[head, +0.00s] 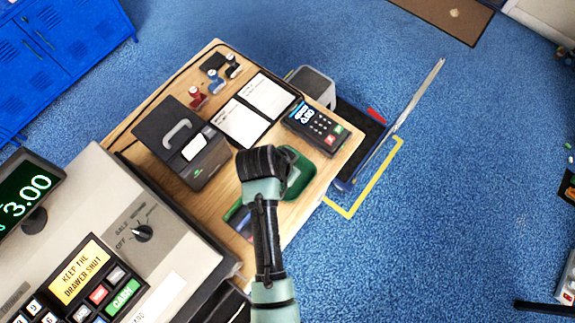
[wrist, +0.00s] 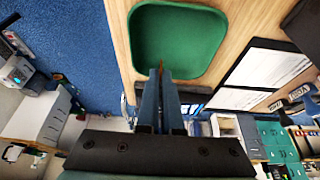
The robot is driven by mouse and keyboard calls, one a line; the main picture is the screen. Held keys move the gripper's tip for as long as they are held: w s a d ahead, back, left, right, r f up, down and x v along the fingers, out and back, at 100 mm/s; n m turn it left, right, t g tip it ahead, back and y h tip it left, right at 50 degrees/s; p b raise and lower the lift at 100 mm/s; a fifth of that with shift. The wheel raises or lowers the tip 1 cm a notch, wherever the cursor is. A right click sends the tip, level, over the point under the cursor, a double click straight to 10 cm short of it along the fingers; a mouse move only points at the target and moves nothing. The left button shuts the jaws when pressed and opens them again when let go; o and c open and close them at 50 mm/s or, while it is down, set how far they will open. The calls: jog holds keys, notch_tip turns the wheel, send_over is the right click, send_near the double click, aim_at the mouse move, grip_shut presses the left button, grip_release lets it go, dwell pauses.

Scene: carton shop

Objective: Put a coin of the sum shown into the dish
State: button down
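The green dish (head: 301,172) lies on the wooden counter, partly hidden by my gripper (head: 266,160) in the head view. In the wrist view the dish (wrist: 180,40) looks empty where it shows, with my gripper (wrist: 163,74) at its near rim. The fingers are close together on a thin copper-brown edge at their tips, which looks like a coin (wrist: 161,63) seen edge-on. Its value cannot be read. The register display (head: 27,195) shows 3.00. The card terminal (head: 316,127) has a lit screen with small, hard-to-read digits.
The counter (head: 334,160) also bears a black box with a handle (head: 182,142), white sheets (head: 266,96) and small red, blue and black items. The cash register (head: 160,225) stands at left. A raised flap (head: 400,115) and yellow floor tape (head: 372,187) lie right of the counter.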

notch_tip(320, 180, down, 3)
jog(key=shift+f+b, duration=0.2)
jog(key=shift+b, duration=1)
jog(key=c, duration=1.5)
grip_release()
jog(key=shift+r, duration=0.1)
jog(key=o, duration=0.5)
jog(key=b+v, duration=0.1)
jog(key=v, duration=1.2)
jog(key=shift+w+d, duration=0.1)
